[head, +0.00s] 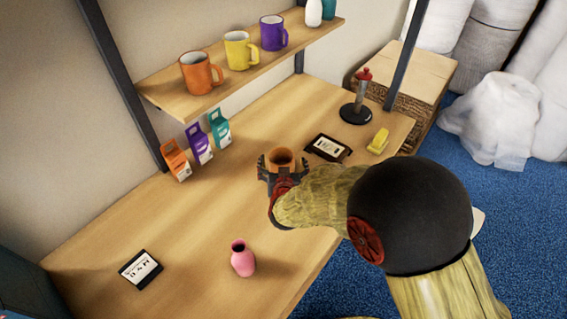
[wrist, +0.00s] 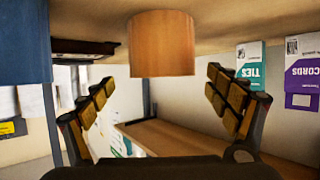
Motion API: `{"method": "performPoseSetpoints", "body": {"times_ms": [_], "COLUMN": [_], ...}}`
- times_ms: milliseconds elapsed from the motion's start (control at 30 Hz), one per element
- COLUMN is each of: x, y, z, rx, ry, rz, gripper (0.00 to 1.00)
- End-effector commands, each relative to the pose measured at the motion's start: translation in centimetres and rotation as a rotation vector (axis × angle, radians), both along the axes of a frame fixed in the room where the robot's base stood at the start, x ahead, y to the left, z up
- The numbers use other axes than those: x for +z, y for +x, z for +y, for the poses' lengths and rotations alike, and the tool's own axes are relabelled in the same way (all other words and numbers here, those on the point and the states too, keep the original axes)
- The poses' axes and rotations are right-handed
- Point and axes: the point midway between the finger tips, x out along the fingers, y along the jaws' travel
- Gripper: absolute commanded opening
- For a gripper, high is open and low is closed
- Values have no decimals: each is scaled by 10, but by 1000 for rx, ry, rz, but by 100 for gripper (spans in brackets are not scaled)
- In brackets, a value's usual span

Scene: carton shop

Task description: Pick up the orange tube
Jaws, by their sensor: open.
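The orange tube (head: 281,157) stands upright on the wooden worktable (head: 200,235), its open top showing in the head view. It also shows in the wrist view (wrist: 161,45), where the picture is upside down and the tabletop is at the top. My gripper (head: 282,166) is open, with one finger on each side of the tube. In the wrist view my gripper (wrist: 160,80) shows gaps between both fingers and the tube, with the fingertips near its top rim. The tube's lower part is hidden in the head view by my gripper.
Orange, purple and teal cartons (head: 199,146) stand behind left. A black-framed card (head: 328,148), a yellow stapler (head: 378,141) and a red-knobbed post (head: 357,106) lie beyond. A pink vase (head: 243,260) and another card (head: 140,269) are nearer. A shelf (head: 166,98) with mugs overhangs the back.

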Motion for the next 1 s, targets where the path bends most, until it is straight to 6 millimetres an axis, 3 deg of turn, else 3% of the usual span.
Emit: {"method": "performPoseSetpoints", "body": {"times_ms": [300,567,1000], "x": [-16,-15,-15], "y": [37,39,39], "z": [3,4,4], "rx": [2,3,3], "ry": [1,1,1], "rz": [0,0,0], "gripper": [88,88,64]}}
